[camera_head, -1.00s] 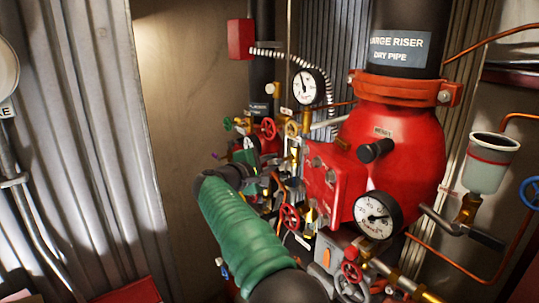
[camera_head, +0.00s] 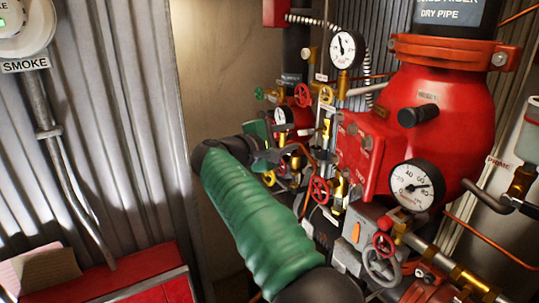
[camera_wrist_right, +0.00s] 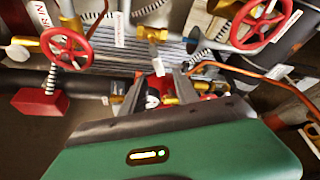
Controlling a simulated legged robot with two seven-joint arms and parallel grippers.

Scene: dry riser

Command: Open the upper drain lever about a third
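My right arm, in a green sleeve, reaches up from the bottom of the head view. My right gripper (camera_head: 284,156) is at a dense cluster of small valves left of the red riser body. In the right wrist view its two dark fingers (camera_wrist_right: 158,88) stand apart, with small brass, pale and red fittings showing between and beyond them. I cannot tell whether they touch anything. A yellow-and-silver upright fitting (camera_head: 326,130) stands just right of the gripper. Which part is the upper drain lever I cannot tell; it may be hidden in the cluster. My left gripper is out of view.
Red handwheels (camera_head: 319,189) and a brass pipe (camera_head: 447,262) crowd the space right of my arm. Gauges (camera_head: 412,185) project from the red riser body (camera_head: 450,110). A red cabinet (camera_head: 150,285) stands at lower left. The wall panel left of the gripper is clear.

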